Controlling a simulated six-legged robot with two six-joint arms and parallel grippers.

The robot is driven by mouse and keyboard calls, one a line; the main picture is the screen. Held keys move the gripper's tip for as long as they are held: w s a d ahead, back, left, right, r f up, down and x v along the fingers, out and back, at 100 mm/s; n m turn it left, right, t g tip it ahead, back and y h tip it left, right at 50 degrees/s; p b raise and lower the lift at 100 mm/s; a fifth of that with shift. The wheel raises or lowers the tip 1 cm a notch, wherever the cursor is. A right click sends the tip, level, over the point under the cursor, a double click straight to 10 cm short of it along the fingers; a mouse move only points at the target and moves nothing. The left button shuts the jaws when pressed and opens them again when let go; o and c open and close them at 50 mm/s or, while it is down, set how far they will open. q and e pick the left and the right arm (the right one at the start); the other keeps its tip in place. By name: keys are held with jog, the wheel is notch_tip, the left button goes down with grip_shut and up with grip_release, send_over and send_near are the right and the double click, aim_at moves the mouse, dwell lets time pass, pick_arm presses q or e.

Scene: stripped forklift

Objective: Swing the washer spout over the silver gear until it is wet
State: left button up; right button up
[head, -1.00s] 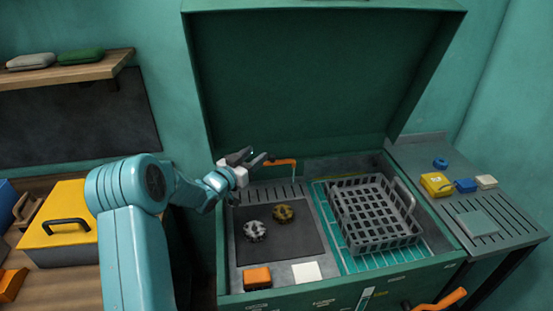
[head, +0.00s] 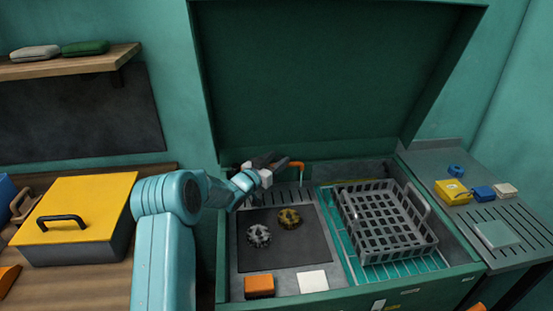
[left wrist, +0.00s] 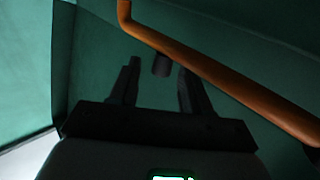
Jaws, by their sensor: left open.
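The orange washer spout (head: 297,165) stands at the back of the open green washer, behind the gears. In the left wrist view the orange pipe (left wrist: 215,75) crosses from upper left to lower right, above the fingertips. The silver gear (head: 258,236) lies on the dark mat at the left of the basin, beside a brass-coloured gear (head: 290,218). My left gripper (head: 272,160) is open at the spout's left; its fingers (left wrist: 160,88) look empty. Whether they touch the spout I cannot tell. My right gripper is not in view.
A grey wire basket (head: 432,248) fills the basin's right side. An orange block (head: 259,286) and a white block (head: 313,281) sit at the front rim. The raised lid (head: 330,80) stands behind. A yellow box (head: 78,205) is on the left bench.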

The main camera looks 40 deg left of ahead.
pick_arm(q)
jog(key=shift+w+f, duration=0.1)
jog(key=shift+w, duration=0.1)
jog(key=shift+s, duration=0.1)
jog(key=c, duration=0.5)
grip_shut()
